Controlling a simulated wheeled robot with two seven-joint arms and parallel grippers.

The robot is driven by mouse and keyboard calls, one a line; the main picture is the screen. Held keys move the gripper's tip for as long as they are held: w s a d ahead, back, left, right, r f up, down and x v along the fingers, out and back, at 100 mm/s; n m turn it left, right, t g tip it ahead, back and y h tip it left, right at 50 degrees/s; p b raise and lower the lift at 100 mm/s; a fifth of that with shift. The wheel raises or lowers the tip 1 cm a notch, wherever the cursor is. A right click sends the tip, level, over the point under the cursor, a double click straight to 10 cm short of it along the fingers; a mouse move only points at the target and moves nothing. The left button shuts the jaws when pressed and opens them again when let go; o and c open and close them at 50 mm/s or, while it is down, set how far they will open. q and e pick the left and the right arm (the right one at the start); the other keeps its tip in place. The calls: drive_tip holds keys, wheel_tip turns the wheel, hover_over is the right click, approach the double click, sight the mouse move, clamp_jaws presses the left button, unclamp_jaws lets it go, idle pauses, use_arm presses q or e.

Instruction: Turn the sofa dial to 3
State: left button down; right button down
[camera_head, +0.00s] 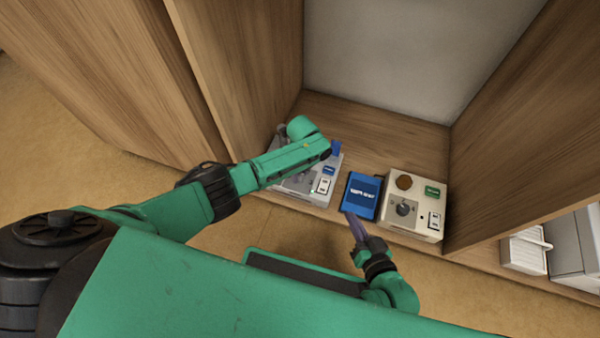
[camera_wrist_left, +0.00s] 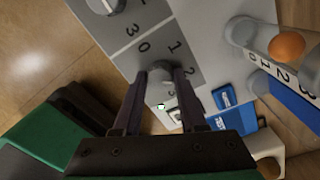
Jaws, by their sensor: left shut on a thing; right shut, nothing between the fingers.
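In the left wrist view, my left gripper (camera_wrist_left: 160,82) is shut on a grey round knob (camera_wrist_left: 160,69) on a grey panel (camera_wrist_left: 205,30). Digits 0, 1, 2 and 3 are printed around this knob. Its pointer and the dial's name cannot be read. In the head view the panel (camera_head: 292,186) stands on a wooden shelf, and my left arm hides much of it, including the fingertips. A second light knob (camera_wrist_left: 104,5) shows at the top of the wrist view. My right gripper (camera_head: 350,220) is shut and empty, in front of the shelf near a blue box.
The blue box (camera_head: 362,195) stands right of the panel. Beyond it is a cream box (camera_head: 424,216) with a dial and a brown knob. Wooden walls (camera_head: 245,60) enclose the shelf.

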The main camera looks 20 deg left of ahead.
use_arm(q)
drive_tip(key=m, duration=0.5)
drive_tip(key=shift+d+m, duration=0.1)
drive_tip(key=shift+m, duration=0.2)
drive_tip(key=m, duration=0.4)
drive_tip(key=shift+s+m, duration=0.1)
drive_tip(key=shift+m, duration=0.3)
drive_tip(key=shift+c, duration=2.3)
unclamp_jaws()
drive_tip(key=shift+t, duration=0.3)
